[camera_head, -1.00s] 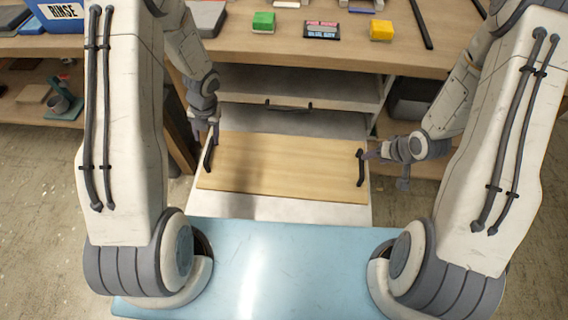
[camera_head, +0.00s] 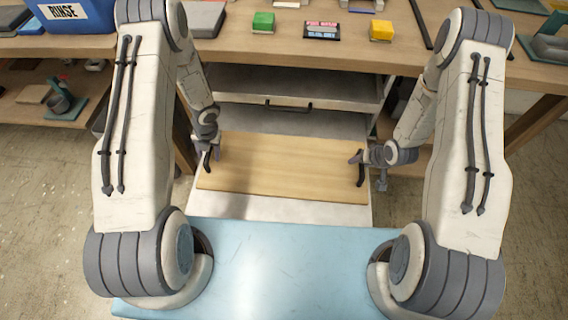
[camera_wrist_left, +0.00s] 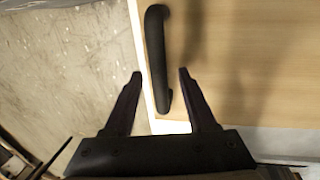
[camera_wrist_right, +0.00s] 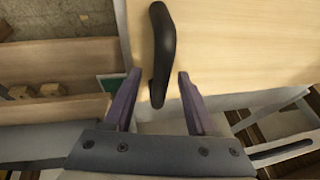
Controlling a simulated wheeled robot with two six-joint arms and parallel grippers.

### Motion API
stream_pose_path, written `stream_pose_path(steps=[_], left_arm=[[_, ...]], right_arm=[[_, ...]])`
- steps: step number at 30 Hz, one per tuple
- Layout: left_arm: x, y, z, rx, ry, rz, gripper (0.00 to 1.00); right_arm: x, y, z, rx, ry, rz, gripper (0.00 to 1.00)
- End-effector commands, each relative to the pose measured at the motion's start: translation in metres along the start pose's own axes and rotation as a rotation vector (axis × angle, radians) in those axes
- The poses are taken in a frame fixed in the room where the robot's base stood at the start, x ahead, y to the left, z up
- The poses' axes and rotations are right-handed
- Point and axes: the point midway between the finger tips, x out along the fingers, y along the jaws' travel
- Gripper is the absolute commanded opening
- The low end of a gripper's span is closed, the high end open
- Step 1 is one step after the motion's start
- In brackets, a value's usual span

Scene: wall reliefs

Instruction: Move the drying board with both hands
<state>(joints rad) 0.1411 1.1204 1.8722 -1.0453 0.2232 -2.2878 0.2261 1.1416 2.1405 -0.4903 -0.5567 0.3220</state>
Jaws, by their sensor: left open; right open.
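The drying board (camera_head: 285,166) is a flat, pale wooden board with a black handle at each short end. It lies on a light drawer surface (camera_head: 300,211) in front of the bench. My left gripper (camera_head: 211,155) is at the left handle (camera_wrist_left: 157,60); in the left wrist view its open fingers (camera_wrist_left: 160,74) stand on either side of the handle's near end. My right gripper (camera_head: 358,158) is at the right handle (camera_wrist_right: 162,50); in the right wrist view its open fingers (camera_wrist_right: 158,74) straddle the handle's near end. Whether either gripper touches its handle is unclear.
A light blue surface (camera_head: 290,265) lies in front of the board. Behind, the wooden bench (camera_head: 290,48) carries a blue RINSE bin (camera_head: 88,15), a green block (camera_head: 263,22), a labelled box (camera_head: 322,30) and a yellow block (camera_head: 381,30). A drawer handle (camera_head: 289,106) is behind the board.

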Motion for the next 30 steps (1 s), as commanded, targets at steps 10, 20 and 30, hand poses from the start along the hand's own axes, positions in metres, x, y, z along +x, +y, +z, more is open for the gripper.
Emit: stream_pose_path(steps=[10,20,30], left_arm=[[-0.0003,0.0001,-0.0001,0.001,0.000,0.000,0.00],[-0.0004,0.0000,-0.0001,0.001,0.001,0.001,0.00],[-0.0005,-0.0001,-0.0001,0.001,0.001,0.001,0.00]], right_arm=[[-0.0003,-0.0001,0.0002,0.000,-0.001,0.000,0.00],[-0.0005,0.0000,0.0003,0.000,-0.001,0.000,0.00],[-0.0006,0.0000,0.0003,0.000,-0.001,0.000,0.00]])
